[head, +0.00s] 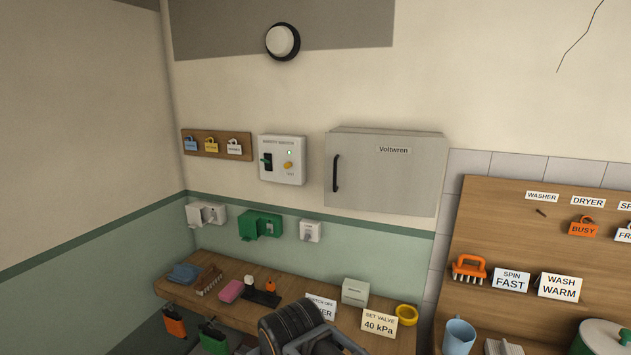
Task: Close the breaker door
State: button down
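The breaker box is a grey wall cabinet labelled "Voltwren", and its door (385,180) fills the front in the head view. A black vertical handle (336,173) sits near the door's left edge. The door looks flush with the cabinet or nearly so; I cannot tell whether a thin gap remains. The inside of the cabinet is hidden. A dark ribbed part of my arm shows at the bottom centre, well below the cabinet. The fingers of my gripper do not show, and nothing touches the door.
A white switch box (282,160) is left of the cabinet. Green and white sockets (261,224) are below. A wooden shelf (190,304) holds small items, a grey box (355,292) and a yellow ring (406,315). A wooden board (490,215) with signs stands right. The wall before the door is clear.

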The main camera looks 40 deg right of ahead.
aim_at(384, 174)
jog(key=u, duration=1.4)
jog(key=i, duration=0.9)
jog(key=z, duration=2.4)
